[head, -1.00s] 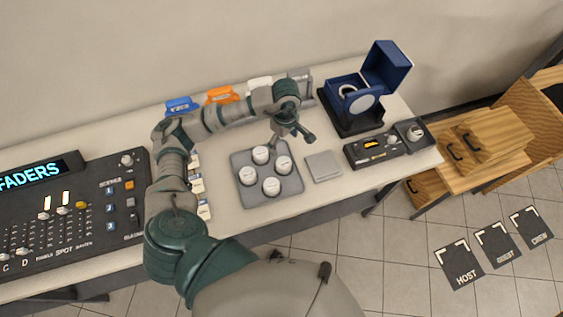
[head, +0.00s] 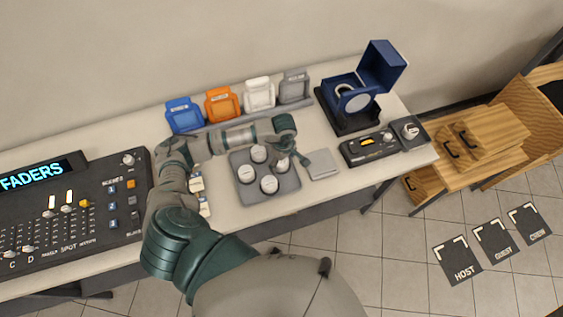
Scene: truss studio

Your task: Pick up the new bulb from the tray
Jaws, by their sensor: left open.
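A grey tray (head: 244,191) on the table holds several round pieces with white tops. I take them for bulbs, but cannot tell which is the new one. The front one (head: 269,184) and the left one (head: 246,174) show clearly. The back one (head: 259,153) is partly beside my wrist. The right one (head: 282,170) is partly covered by my left gripper (head: 293,161). This gripper is open, low over the tray's right side, with its fingers around or just above that piece; contact cannot be told. My right gripper is out of view.
A flat grey plate (head: 323,164) lies right of the tray. A black device (head: 370,148) and a small dark holder (head: 411,133) with a round piece stand farther right. An open blue box (head: 385,68) and colored frames (head: 222,103) stand behind. A fader console (head: 75,215) is at left.

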